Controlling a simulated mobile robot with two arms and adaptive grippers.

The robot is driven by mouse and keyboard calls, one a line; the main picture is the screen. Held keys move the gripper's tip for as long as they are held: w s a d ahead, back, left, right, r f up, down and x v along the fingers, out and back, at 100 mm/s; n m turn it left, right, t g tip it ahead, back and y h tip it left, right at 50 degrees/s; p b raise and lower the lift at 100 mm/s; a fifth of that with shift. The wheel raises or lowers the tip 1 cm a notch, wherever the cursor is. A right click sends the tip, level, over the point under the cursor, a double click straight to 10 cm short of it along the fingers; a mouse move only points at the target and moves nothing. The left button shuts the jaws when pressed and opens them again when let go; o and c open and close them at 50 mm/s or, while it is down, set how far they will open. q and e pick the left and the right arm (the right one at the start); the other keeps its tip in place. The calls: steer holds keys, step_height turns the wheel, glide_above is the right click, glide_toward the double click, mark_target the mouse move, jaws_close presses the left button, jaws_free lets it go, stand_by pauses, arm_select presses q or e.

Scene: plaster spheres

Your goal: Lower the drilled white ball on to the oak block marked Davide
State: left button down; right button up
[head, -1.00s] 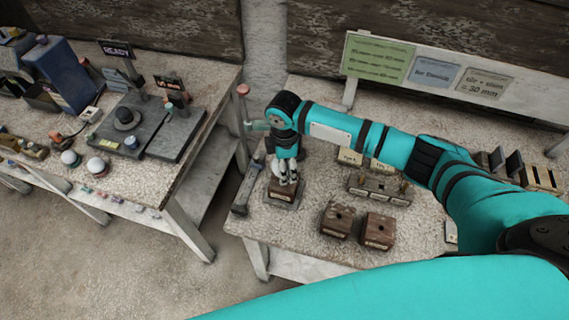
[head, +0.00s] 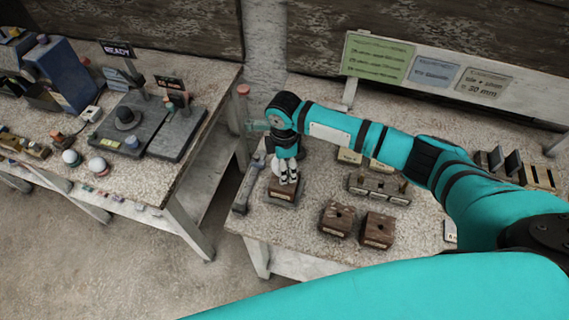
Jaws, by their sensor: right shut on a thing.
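My right gripper (head: 288,178) points down at the near left of the right-hand table, shut on the drilled white ball, which is mostly hidden by the fingers. A brown wooden block with a pale label (head: 282,193) is directly under the fingertips. Whether the ball touches this block cannot be told. Two more brown blocks with a dark hole on top, one (head: 337,219) and another (head: 377,231), stand to the right. The labels are too small to read, so I cannot tell which is Davide. My left gripper is not in view.
A grey holder (head: 379,190) stands behind the two blocks. A long grey tool (head: 247,187) lies left of the gripper, near the table edge. A gap separates this table from the left table (head: 140,182), where two white balls (head: 97,165) sit.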

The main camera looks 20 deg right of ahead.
steer(key=shift+p, duration=0.35)
steer(key=shift+f+b, duration=1.1)
steer(key=shift+f, duration=0.9)
steer(key=o, duration=1.4)
steer(key=shift+r+p, duration=1.1)
steer(key=shift+p, duration=0.1)
steer(key=shift+r, duration=0.9)
